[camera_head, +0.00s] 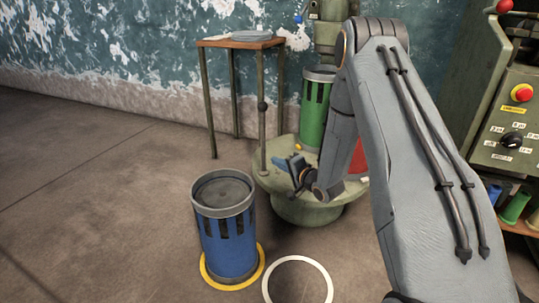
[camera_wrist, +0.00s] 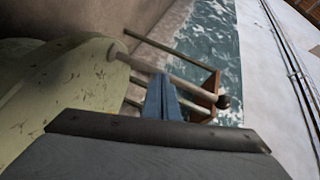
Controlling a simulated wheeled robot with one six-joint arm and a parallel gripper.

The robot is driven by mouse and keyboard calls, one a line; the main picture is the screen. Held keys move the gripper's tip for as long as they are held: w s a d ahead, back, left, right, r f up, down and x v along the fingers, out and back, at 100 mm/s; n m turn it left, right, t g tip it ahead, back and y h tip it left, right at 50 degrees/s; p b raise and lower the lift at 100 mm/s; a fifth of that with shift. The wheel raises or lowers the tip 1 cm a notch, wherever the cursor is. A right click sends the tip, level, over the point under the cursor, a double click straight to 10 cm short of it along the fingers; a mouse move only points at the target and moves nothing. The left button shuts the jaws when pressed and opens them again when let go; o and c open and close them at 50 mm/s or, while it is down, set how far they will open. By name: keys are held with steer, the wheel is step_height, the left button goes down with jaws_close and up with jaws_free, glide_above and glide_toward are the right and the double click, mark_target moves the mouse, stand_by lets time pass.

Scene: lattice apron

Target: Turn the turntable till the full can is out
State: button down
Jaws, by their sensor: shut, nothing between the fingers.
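The turntable (camera_head: 300,208) is a pale green round platform on a thick base, by the wall. A green slotted can (camera_head: 314,115) stands upright on its back part. A red thing (camera_head: 357,158) on its right side is mostly hidden by my arm. My gripper (camera_head: 279,162) is at the turntable's left rim, its blue fingers shut and empty; I cannot tell whether they touch it. In the wrist view the blue fingers (camera_wrist: 162,98) are together beside the pale green turntable (camera_wrist: 60,95). The fill of the green can is not visible.
A blue slotted can (camera_head: 228,240) with a grey top stands on a yellow floor ring (camera_head: 206,274). An empty white ring (camera_head: 299,262) lies beside it. A tall wooden-topped stand (camera_head: 215,42) is behind left, a control cabinet (camera_head: 490,155) right. Left floor is clear.

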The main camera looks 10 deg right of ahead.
steer(key=s+d+f+m+t+y, duration=0.1)
steer(key=s+d+f+m+t, duration=0.15)
steer(key=d, duration=0.25)
steer(key=b+x, duration=0.6)
steer(key=x, duration=0.8)
steer(key=shift+a+f+g, duration=0.25)
steer(key=shift+f+g, duration=0.1)
steer(key=shift+f, duration=0.1)
steer(key=shift+x, duration=1.1)
steer(key=shift+d+r, duration=0.1)
steer(key=shift+r, duration=0.05)
